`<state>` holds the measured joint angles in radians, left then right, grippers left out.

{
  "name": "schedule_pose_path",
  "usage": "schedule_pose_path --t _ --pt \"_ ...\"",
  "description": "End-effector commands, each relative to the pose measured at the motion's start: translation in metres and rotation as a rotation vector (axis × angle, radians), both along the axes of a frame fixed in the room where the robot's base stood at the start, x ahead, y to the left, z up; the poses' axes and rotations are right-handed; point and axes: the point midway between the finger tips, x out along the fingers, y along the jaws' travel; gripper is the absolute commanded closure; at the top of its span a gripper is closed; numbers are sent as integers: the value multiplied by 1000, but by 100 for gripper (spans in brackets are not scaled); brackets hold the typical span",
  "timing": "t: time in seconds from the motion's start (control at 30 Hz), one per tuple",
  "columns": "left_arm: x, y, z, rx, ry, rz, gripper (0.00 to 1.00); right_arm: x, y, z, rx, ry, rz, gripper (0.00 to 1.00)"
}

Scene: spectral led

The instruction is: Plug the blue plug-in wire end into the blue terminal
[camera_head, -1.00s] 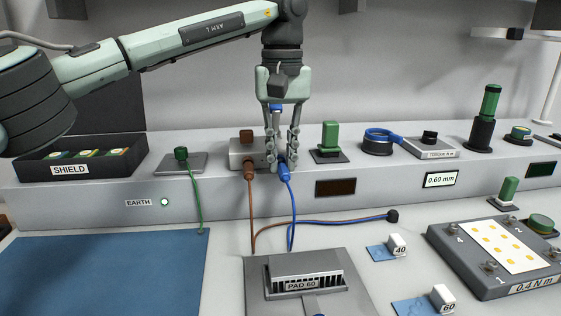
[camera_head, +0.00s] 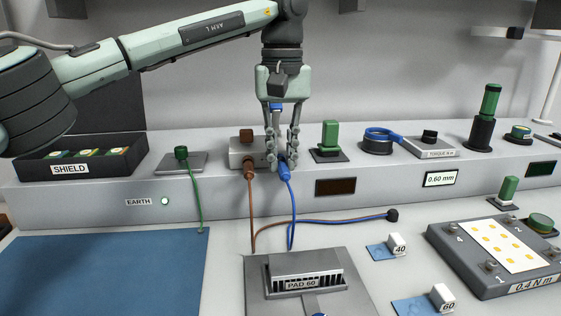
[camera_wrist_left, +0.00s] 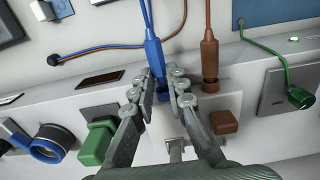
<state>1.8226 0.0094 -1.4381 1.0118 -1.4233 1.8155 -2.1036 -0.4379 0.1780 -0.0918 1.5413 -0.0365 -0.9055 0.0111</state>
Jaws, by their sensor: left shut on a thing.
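My left gripper (camera_head: 282,164) is shut on the blue plug-in wire end (camera_head: 285,168), at the front of the grey terminal box (camera_head: 240,152). In the left wrist view, the fingertips (camera_wrist_left: 160,73) are on either side of the blue wire end (camera_wrist_left: 154,52). A blue terminal opening (camera_wrist_left: 163,95) shows between the fingers, and the plug points at it. The fingers partly hide the tip, so I cannot tell how deep it sits. A brown wire end (camera_wrist_left: 210,55) stands at the brown terminal beside it. A small blue piece (camera_head: 276,106) shows between the fingers below the palm. My right gripper is out of view.
A brown block (camera_head: 246,136) sits on the terminal box. A green block (camera_head: 330,134) stands close to the right. The green earth wire (camera_head: 194,190) hangs at the left. The blue and brown wires run to a black end (camera_head: 392,215) behind the pad block (camera_head: 305,274).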

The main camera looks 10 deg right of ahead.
Motion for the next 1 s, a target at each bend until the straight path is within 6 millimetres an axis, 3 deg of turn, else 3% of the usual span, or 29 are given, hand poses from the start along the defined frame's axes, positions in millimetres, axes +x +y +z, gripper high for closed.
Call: schedule_pose_path --t 0.5,1.0 --pt "11 0 0 0 -1 0 100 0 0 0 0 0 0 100" --pt "-1 0 0 -1 -1 1 100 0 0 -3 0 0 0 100"
